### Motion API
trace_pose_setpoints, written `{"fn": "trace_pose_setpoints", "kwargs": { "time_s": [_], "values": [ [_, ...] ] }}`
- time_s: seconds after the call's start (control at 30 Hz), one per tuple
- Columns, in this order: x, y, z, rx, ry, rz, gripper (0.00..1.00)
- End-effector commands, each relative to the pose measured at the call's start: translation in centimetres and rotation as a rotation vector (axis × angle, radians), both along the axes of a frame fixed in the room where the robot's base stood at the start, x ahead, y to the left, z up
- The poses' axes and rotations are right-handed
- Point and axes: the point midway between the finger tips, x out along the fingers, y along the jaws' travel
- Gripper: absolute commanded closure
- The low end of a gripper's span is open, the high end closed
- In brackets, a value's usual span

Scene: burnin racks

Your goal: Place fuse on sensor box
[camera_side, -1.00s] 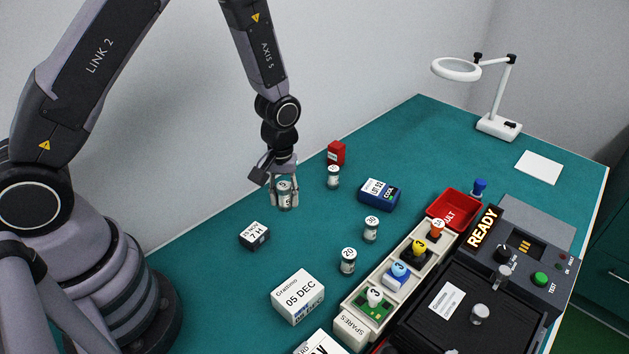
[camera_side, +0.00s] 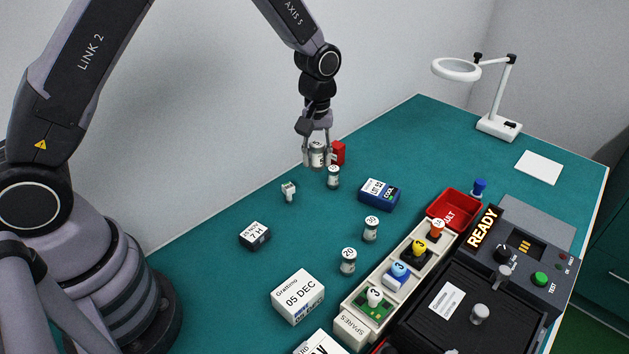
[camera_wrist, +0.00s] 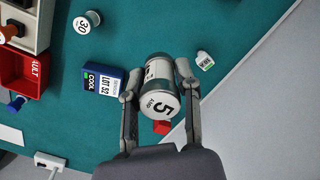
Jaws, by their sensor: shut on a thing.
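My gripper (camera_side: 318,160) is shut on a white and grey cylindrical fuse (camera_side: 316,150), held in the air over the back of the bench. In the wrist view the fuse (camera_wrist: 160,90) shows "5 AMP" on its end cap, between the two fingers (camera_wrist: 168,72).
Other fuses stand on the green bench: one (camera_side: 333,178) close to the gripper, one marked 30 (camera_side: 371,229), one marked 20 (camera_side: 348,262).

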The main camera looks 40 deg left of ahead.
Motion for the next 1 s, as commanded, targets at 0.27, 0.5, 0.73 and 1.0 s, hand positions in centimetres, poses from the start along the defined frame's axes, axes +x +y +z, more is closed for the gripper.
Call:
{"fn": "trace_pose_setpoints", "kwargs": {
  "time_s": [0.27, 0.5, 0.73, 1.0],
  "values": [
    [5.6, -1.0, -2.3, 0.000, 0.001, 0.004, 1.00],
    [10.6, -1.8, -5.6, 0.001, 0.004, 0.004, 1.00],
    [13.3, -2.3, -8.9, 0.000, 0.001, 0.004, 1.00],
    [14.1, -2.4, -10.7, 0.000, 0.003, 0.004, 1.00]
  ]
}}
